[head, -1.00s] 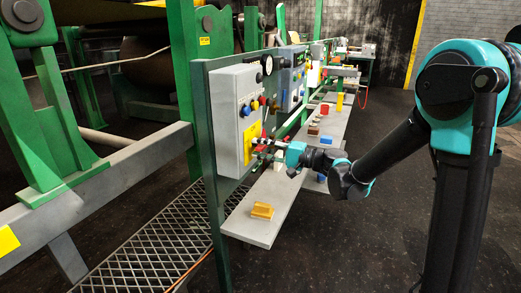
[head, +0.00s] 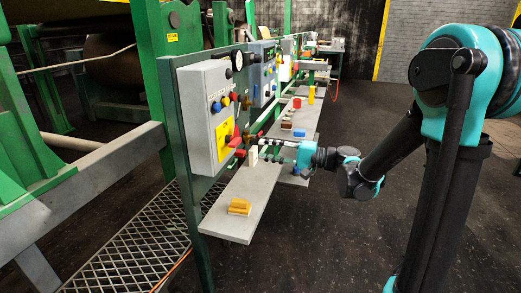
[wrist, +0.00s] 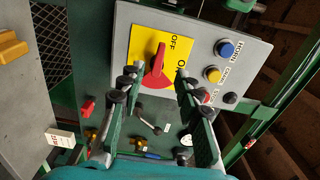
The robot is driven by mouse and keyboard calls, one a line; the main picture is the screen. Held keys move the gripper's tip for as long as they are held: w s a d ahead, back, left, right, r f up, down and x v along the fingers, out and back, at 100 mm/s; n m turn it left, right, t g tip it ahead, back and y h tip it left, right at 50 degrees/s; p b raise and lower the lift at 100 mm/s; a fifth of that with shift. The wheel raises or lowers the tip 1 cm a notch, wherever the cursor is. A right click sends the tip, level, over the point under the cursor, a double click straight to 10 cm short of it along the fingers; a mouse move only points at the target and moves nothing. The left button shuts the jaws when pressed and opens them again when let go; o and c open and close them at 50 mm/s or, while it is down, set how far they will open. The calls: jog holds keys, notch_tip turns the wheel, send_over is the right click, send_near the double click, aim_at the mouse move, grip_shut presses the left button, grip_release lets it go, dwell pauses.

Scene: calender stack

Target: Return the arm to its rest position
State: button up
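My gripper (head: 270,150) is at the end of my outstretched arm, to the right of the grey control box (head: 203,88) and above the shelf. In the wrist view my gripper (wrist: 158,100) is open. Its two dark green fingers are spread, with nothing between the tips. Beyond them is the red rotary switch (wrist: 156,62) on a yellow OFF/ON plate (wrist: 178,47). The fingers look apart from the switch. My arm is bent at the elbow, reaching left from the column.
The narrow grey shelf (head: 240,203) carries a yellow block (head: 239,207), a white block (head: 253,156) and other small items farther back. Green posts and a metal grating (head: 135,250) lie left. The dark floor at right is clear around my column.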

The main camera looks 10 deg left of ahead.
jog(key=s+d+f+t+h, duration=0.1)
jog(key=s+d+f+h, duration=0.35)
jog(key=d+f, duration=0.35)
jog(key=s+d+f+t+h, duration=0.1)
jog(key=s+d+f+h, duration=0.2)
jog(key=d+f+h, duration=0.35)
jog(key=s+d+f+h, duration=0.3)
jog(key=d+f, duration=0.1)
jog(key=d, duration=0.5)
jog(key=s+d+f+t+h, duration=0.1)
jog(key=s+d+f+h, duration=0.3)
jog(key=d, duration=0.6)
jog(key=shift+d+n, duration=0.15)
jog(key=shift+n, duration=0.25)
